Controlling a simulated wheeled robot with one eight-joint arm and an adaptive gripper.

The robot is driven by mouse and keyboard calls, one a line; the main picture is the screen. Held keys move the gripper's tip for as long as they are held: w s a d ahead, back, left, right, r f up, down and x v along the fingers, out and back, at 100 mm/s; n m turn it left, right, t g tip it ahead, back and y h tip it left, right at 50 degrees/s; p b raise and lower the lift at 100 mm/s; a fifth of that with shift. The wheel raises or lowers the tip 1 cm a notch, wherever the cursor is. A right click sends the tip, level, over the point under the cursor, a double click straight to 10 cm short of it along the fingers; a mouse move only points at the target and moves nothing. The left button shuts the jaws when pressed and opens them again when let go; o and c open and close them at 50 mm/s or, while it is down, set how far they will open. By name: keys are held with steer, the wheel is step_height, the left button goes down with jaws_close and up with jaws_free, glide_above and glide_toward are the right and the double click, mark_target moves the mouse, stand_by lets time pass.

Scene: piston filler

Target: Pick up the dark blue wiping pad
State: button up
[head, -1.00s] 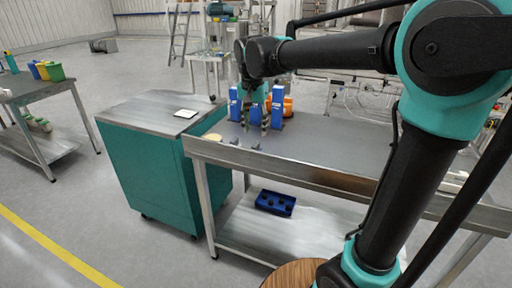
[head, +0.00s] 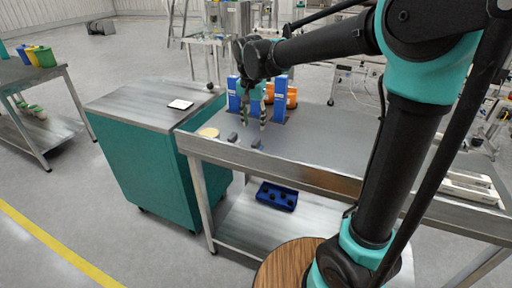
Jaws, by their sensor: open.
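Two small dark lumps lie near the left front part of the steel table: a grey one (head: 232,137) and a bluish one (head: 257,143). The bluish one may be the dark blue wiping pad, but it is too small to be sure. My gripper (head: 254,126) points down over the table, just behind these two lumps. Its two fingers are apart with nothing seen between them. The fingers hide part of the table behind them.
Blue upright blocks (head: 280,92) and an orange container (head: 292,96) stand behind my gripper. A pale round disc (head: 209,132) lies at the left table edge. A blue tray (head: 277,196) sits on the lower shelf.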

mark_target(256, 141)
steer(key=f, duration=0.5)
steer(key=shift+w+d+f, duration=0.1)
steer(key=shift+w, duration=0.2)
steer(key=shift+w+d+f, duration=0.1)
steer(key=shift+w+f, duration=0.1)
steer(key=shift+f, duration=0.65)
steer(key=shift+w+d+f, duration=0.1)
steer(key=shift+w+f, duration=0.1)
steer(key=shift+f, duration=0.65)
steer(key=shift+w+d+f, duration=0.1)
steer(key=shift+w+f, duration=0.1)
steer(key=shift+f, duration=0.65)
jaws_close()
